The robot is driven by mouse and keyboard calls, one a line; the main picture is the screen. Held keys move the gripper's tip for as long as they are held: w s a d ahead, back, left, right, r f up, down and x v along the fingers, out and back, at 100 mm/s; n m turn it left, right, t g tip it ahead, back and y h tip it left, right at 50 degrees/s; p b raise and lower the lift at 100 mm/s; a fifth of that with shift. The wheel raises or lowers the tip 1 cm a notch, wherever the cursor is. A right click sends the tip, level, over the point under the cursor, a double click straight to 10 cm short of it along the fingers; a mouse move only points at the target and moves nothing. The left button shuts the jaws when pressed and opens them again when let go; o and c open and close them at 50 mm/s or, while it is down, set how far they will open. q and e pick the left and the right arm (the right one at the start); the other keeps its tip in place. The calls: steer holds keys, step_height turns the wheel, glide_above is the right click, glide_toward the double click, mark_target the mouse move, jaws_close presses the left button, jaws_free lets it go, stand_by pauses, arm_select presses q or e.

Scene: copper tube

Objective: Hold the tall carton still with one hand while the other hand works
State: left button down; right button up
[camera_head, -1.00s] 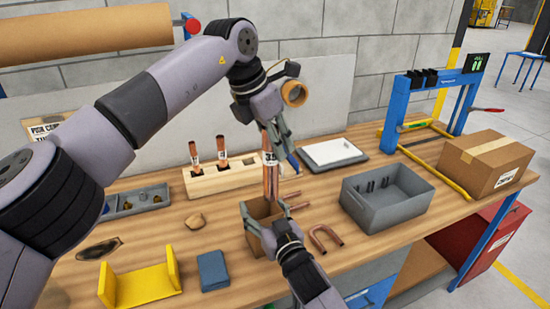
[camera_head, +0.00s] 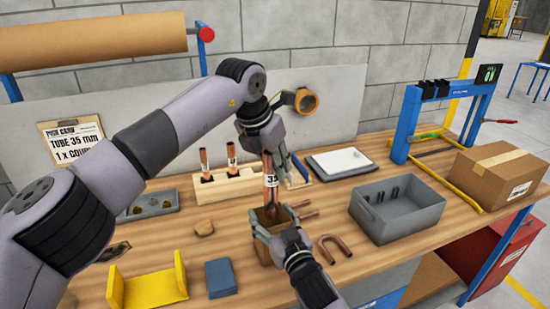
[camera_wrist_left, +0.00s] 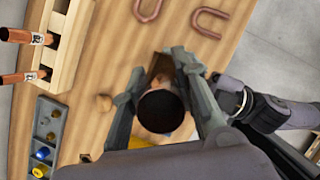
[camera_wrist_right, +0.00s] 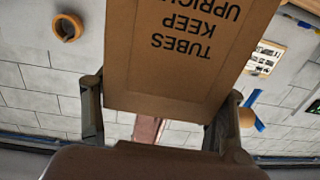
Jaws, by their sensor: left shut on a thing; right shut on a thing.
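The tall brown carton (camera_head: 268,252) stands on the bench, and my right gripper (camera_head: 270,226) is shut on its sides. In the right wrist view its printed face (camera_wrist_right: 185,45) lies between both fingers, with the lettering upside down. My left gripper (camera_head: 275,158) is shut on a copper tube (camera_head: 270,172) with a white label, held upright over the carton. The tube's lower end is at the carton's open top; how far inside is hidden. The left wrist view shows the tube end-on as a dark round opening (camera_wrist_left: 161,111).
A wooden rack (camera_head: 226,186) with two copper tubes stands behind left. Bent copper pieces (camera_head: 333,250) lie right of the carton, then a grey bin (camera_head: 400,222) and a closed cardboard box (camera_head: 497,172). A yellow cradle (camera_head: 148,290) and blue block (camera_head: 221,278) are front left.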

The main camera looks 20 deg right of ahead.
mark_target(275, 196)
arm_select(q)
steer(key=shift+f, duration=0.15)
steer(key=shift+f, duration=4.55)
steer(key=shift+d, duration=0.1)
steer(key=shift+w+d, duration=0.75)
steer(key=shift+w, duration=0.15)
steer(key=c, duration=1.2)
jaws_free()
